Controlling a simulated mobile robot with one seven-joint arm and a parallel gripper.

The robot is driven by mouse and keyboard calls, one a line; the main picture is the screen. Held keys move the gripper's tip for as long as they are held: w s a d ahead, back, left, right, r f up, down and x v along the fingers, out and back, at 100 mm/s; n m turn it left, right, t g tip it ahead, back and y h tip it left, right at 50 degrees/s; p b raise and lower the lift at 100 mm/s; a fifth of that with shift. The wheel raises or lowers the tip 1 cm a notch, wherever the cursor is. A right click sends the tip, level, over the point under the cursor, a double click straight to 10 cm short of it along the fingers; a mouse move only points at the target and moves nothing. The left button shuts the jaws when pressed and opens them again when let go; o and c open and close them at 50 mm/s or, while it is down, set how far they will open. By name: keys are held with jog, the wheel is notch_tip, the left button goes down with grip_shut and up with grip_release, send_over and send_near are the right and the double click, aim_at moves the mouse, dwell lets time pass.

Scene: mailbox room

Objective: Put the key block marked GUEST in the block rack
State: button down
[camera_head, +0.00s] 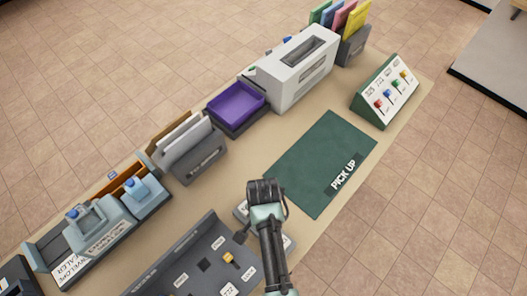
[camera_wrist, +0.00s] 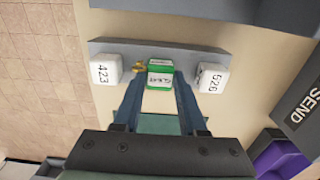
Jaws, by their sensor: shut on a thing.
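My gripper (camera_wrist: 160,84) is shut on a green key block (camera_wrist: 160,66) with a white label, blurred but seeming to read GUEST. In the wrist view the block is at the grey block rack (camera_wrist: 210,50), between white blocks marked 423 (camera_wrist: 106,69) and 526 (camera_wrist: 212,77). I cannot tell whether it touches the rack or hangs above it. In the head view my arm hides the held block and most of the rack.
A green PICK UP mat (camera_head: 315,165) lies clear to the right. A purple tray (camera_head: 237,104), a white slotted box (camera_head: 297,69) and a letter holder (camera_head: 200,158) stand along the counter's back.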

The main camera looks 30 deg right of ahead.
jog(key=shift+c, duration=1.9)
grip_release()
notch_tip(320, 180, up, 7)
jog(key=p, duration=0.7)
jog(key=shift+r, duration=0.1)
